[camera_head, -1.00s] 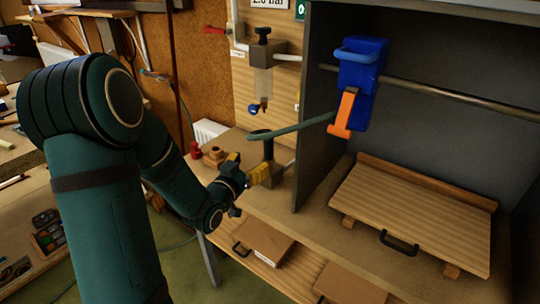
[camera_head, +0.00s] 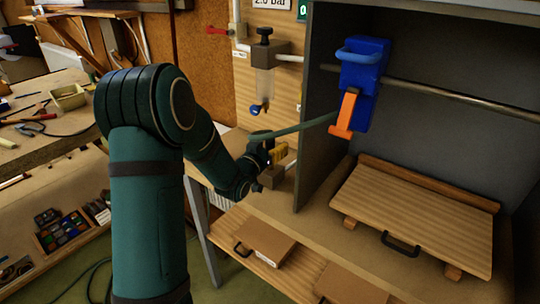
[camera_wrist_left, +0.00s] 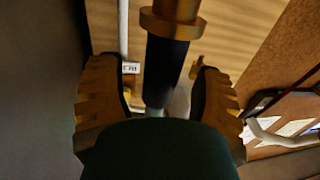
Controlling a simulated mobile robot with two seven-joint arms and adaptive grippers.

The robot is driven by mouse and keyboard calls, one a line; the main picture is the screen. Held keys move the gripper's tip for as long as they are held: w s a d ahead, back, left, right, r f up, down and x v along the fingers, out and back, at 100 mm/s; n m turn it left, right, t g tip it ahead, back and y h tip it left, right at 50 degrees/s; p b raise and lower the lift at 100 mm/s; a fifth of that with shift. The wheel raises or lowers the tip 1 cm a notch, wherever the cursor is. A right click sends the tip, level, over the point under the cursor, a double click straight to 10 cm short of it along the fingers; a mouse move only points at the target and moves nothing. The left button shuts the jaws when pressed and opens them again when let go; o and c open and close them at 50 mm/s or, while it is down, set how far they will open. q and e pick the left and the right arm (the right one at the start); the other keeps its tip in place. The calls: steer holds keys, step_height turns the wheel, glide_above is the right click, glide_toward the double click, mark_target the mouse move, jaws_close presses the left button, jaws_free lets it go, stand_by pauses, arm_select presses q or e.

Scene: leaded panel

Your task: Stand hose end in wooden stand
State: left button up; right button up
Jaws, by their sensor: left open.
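The green hose (camera_head: 305,126) runs left from the blue unit to my left gripper (camera_head: 277,154). In the left wrist view, a dark cylindrical piece (camera_wrist_left: 166,68) with a brass-coloured collar, apparently the hose end, lies between the spread yellow fingers of my left gripper (camera_wrist_left: 160,95). Gaps show on both sides of it, so the fingers are not closed on it. The wooden stand (camera_head: 271,178) is a small block on the bench just below the gripper, partly hidden by it. Whether the hose end touches the stand is hidden. My right gripper is out of view.
A grey cabinet wall (camera_head: 318,110) stands close right of the gripper. The blue unit (camera_head: 362,70) with an orange lever hangs on a rail inside. A slatted wooden board (camera_head: 415,215) lies on the cabinet floor. A valve fitting (camera_head: 264,50) is on the panel behind.

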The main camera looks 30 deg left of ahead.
arm_select(q)
jaws_close()
